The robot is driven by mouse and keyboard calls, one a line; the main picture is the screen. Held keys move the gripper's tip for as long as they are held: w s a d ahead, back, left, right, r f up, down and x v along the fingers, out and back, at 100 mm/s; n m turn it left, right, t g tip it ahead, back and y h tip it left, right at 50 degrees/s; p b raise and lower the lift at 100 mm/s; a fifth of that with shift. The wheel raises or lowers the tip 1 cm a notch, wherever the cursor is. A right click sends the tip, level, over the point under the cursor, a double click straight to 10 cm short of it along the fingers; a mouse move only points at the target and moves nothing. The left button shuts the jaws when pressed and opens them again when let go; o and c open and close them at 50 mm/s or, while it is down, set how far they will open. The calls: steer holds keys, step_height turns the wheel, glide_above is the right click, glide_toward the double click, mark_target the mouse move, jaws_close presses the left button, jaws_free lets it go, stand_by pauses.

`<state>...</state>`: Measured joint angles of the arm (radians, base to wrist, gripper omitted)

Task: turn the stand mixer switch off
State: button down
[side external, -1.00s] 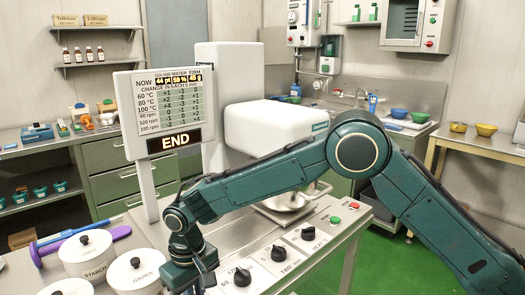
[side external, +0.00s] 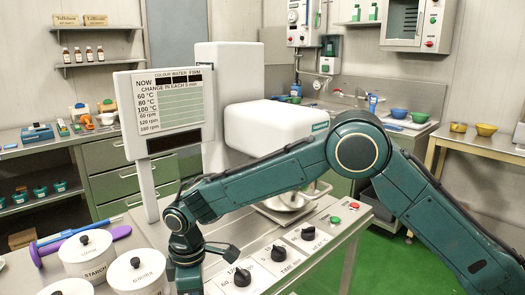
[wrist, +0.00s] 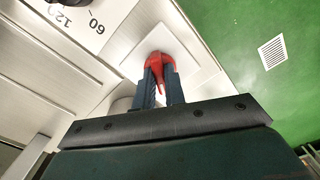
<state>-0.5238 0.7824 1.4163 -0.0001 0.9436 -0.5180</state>
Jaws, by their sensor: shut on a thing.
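In the wrist view, a red switch (wrist: 159,58) sits on a light square plate on the mixer's pale metal panel. My gripper (wrist: 160,74) is shut on it, one dark finger on each side. The red tip shows between the fingers. In the side external view, my wrist hides the switch, and my fingertips are out of sight. The white stand mixer (side external: 275,130) stands behind my arm, its bowl (side external: 288,202) under the head. The display board (side external: 175,105) has blank value fields and a dark lower bar.
Black knobs (side external: 278,254) line the panel to the right of my wrist, with a green button (side external: 335,219) and a red button (side external: 353,205) beyond. Lidded white jars (side external: 88,254) stand close on the left. A purple utensil (side external: 80,243) lies behind them. Green floor (side external: 385,255) shows at right.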

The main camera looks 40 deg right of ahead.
steer(key=n, duration=0.6)
steer(key=shift+r, duration=0.1)
stand_by(0.5)
steer(key=c, duration=1.5)
jaws_free()
steer(key=shift+o, duration=0.2)
step_height(320, 180, up, 14)
